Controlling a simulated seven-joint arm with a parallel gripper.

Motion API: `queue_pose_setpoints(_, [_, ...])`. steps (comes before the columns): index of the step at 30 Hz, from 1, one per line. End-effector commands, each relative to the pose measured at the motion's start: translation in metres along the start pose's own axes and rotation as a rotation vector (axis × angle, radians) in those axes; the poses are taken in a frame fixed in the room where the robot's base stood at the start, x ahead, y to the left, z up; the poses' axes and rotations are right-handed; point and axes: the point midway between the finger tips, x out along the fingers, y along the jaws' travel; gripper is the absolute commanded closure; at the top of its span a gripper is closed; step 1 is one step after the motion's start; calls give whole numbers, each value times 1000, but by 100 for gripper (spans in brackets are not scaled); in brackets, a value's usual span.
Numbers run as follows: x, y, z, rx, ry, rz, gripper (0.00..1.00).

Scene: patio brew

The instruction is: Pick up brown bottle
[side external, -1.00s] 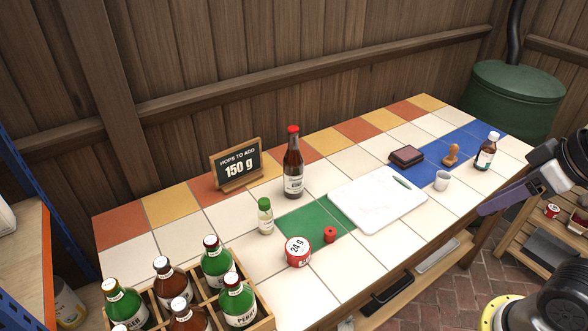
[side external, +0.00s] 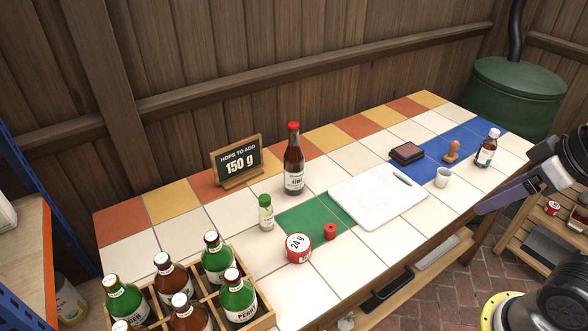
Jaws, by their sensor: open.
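A tall brown bottle (side external: 293,168) with a red cap and a pale label stands upright on the tiled table, left of the white board. Two more brown bottles, one at the back (side external: 171,280) and one at the front (side external: 188,315), stand in the wooden crate (side external: 262,318). A small dark brown bottle (side external: 486,150) with a white cap stands at the table's right end. My gripper (side external: 482,208) is open at the right edge of the picture, beyond the table's front edge and far from the tall bottle. Its jaws are seen edge-on, and nothing shows between them.
A red-and-white tub (side external: 298,248) and a red piece (side external: 330,231) are in front. The white board (side external: 375,198), a cup (side external: 442,177), a stamp (side external: 452,152) and a brown block (side external: 407,153) lie rightward.

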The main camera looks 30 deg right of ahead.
Motion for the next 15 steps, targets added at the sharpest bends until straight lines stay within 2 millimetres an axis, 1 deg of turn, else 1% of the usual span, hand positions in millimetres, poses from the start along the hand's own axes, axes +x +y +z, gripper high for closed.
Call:
queue_pose_setpoints(5, [-1, -1, -4, -49, 14, -5, 28])
queue_pose_setpoints(8, [-19, -6, -37, -107, 99, -22, 28])
queue_pose_setpoints(11, [-32, -12, -80, -161, 153, -40, 28])
queue_pose_setpoints(12, [-35, -14, -100, -181, 171, -48, 28])
queue_pose_setpoints(14, [-38, -17, -129, -212, 192, -59, 28])
queue_pose_setpoints(15, [-38, -20, -149, -229, 205, -67, 28])
